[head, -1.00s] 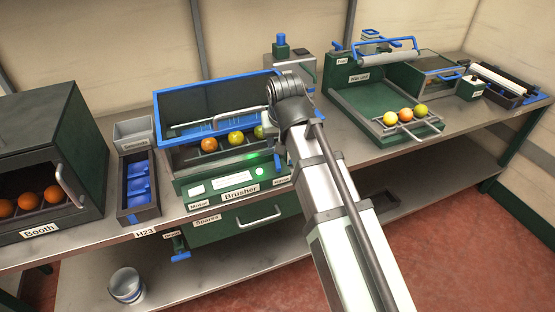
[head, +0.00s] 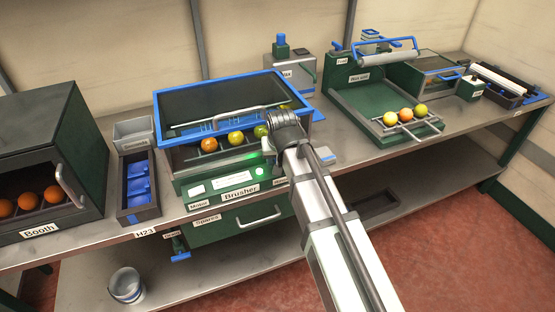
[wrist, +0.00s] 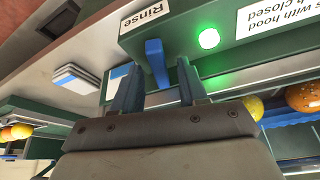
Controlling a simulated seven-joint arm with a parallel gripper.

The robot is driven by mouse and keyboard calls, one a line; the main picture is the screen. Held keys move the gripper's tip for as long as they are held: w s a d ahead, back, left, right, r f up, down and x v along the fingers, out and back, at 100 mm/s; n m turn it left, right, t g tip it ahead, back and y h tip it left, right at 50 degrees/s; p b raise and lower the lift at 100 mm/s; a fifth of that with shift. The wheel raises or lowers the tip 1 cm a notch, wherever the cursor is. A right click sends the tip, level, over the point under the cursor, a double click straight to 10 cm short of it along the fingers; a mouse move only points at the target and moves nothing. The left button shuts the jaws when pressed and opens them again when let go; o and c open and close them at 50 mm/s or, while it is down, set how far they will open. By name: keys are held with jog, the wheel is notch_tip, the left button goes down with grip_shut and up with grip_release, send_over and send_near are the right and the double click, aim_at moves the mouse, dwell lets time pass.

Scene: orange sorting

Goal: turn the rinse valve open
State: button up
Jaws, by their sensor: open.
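The rinse valve's blue lever (wrist: 157,62) shows in the wrist view on a green panel, beside the "Rinse" label (wrist: 140,19). My gripper (wrist: 160,78) is open, with one dark blue finger to either side of the lever in the picture. The lever lies between or just beyond the fingertips; I cannot tell whether they touch it. In the head view, my arm hides the lever and my fingers at the right front of the Brusher (head: 240,196).
A green light (wrist: 209,39) glows beside the lever. The Brusher's blue-framed hood (head: 185,105) is above several fruits (head: 236,138). The Booth (head: 50,145) is at left; a green tray unit (head: 365,102) with 3 fruits is at right.

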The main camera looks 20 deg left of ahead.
jog(key=shift+w+a+f, duration=0.1)
jog(key=shift+f, duration=0.2)
grip_shut()
dwell(0.4)
